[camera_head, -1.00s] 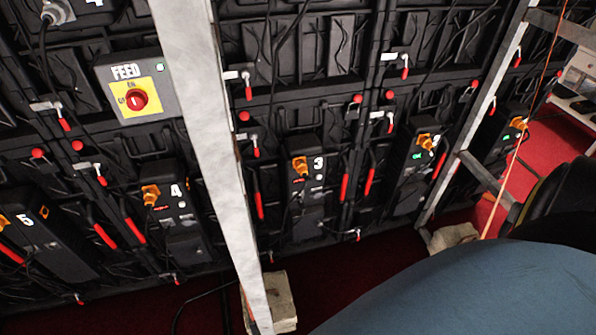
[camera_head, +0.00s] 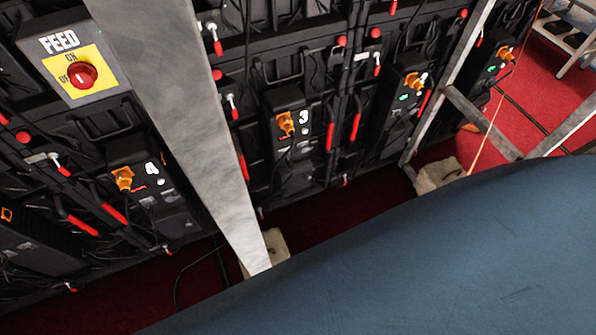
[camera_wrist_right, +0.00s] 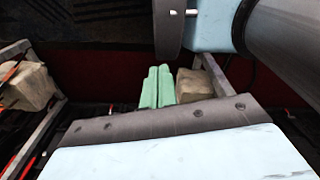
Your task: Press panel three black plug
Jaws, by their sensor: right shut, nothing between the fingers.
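Panel three's black box (camera_head: 290,105), marked with a white 3, is on the video wall at the centre of the head view. An orange plug (camera_head: 286,123) sits on its upper face. Dark cables and fittings lie below it, and I cannot pick out a black plug among them for sure. My right gripper (camera_wrist_right: 158,88) shows in the right wrist view as two pale green fingers side by side. It is shut and empty, apart from the wall panels. My left gripper is not in view.
A slanting metal strut (camera_head: 195,110) stands left of panel three, with a concrete block (camera_head: 268,250) at its foot. Another block (camera_head: 438,174) is farther right. A FEED box (camera_head: 72,60) and panel four (camera_head: 150,185) are on the left. A large blue surface (camera_head: 420,255) hides the lower right.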

